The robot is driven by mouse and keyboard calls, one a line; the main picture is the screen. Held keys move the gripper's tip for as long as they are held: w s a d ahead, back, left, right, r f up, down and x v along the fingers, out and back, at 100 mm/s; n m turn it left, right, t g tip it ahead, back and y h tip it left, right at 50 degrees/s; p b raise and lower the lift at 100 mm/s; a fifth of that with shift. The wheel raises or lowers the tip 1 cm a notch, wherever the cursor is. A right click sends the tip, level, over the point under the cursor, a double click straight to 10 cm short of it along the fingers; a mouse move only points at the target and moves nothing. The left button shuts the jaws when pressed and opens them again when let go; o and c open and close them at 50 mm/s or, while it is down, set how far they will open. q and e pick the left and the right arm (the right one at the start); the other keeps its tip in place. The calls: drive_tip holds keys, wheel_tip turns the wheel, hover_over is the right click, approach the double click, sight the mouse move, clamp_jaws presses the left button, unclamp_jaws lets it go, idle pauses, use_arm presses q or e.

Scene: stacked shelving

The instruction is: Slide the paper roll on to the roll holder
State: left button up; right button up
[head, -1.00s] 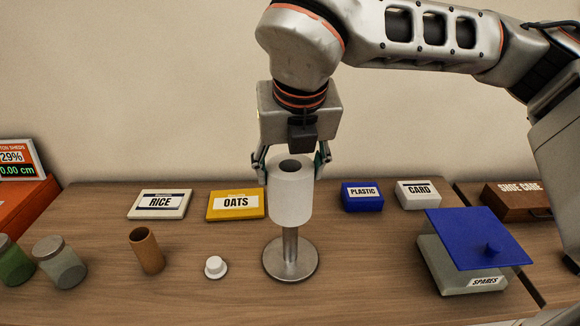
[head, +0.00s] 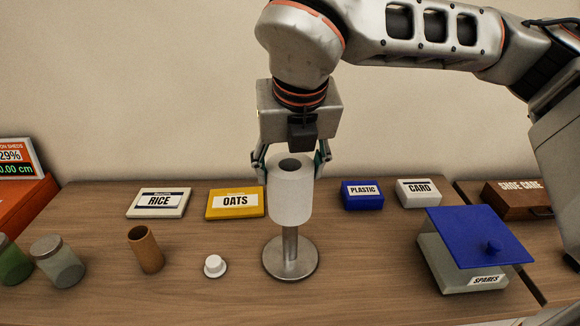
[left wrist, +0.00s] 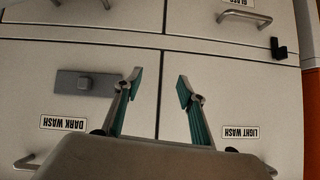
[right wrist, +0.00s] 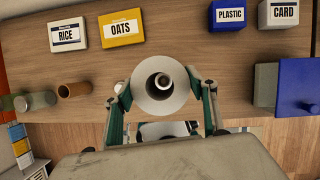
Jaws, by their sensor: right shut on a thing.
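The white paper roll (head: 291,196) is upright in the head view, with the metal post and round base of the roll holder (head: 290,258) showing below it. My right gripper (head: 291,167) is shut on the roll from above, one finger on each side. In the right wrist view the roll (right wrist: 158,104) is between the fingers of the right gripper (right wrist: 160,100). A lighter round shape, seemingly the post's end, shows inside its core. My left gripper (left wrist: 158,88) is open and empty in the left wrist view, before drawer fronts.
A brown tube (head: 146,250) and a small white knob-like piece (head: 215,266) stand left of the holder. Rice (head: 160,203) and oats (head: 235,204) boxes lie behind. A grey spares box (head: 462,268) with a blue lid is at right.

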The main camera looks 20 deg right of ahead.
use_arm(q)
drive_tip(key=shift+w+a+r, duration=0.1)
drive_tip(key=shift+w+r, duration=0.2)
drive_tip(key=shift+r, duration=0.1)
idle(0.6)
drive_tip(key=shift+w+a+f+b, duration=0.2)
drive_tip(key=shift+f+b, duration=0.1)
drive_tip(key=shift+b, duration=0.35)
use_arm(e)
drive_tip(key=shift+f, duration=0.95)
use_arm(q)
drive_tip(key=shift+w+a+f+b, duration=0.1)
drive_tip(key=shift+a+f+b, duration=0.15)
drive_tip(key=shift+f+b, duration=0.95)
use_arm(e)
drive_tip(key=shift+f, duration=2.4)
use_arm(q)
drive_tip(key=shift+a+f+m+b, duration=0.1)
drive_tip(key=shift+f+m+b, duration=0.2)
drive_tip(key=shift+b, duration=0.35)
use_arm(e)
drive_tip(key=shift+f, duration=1.05)
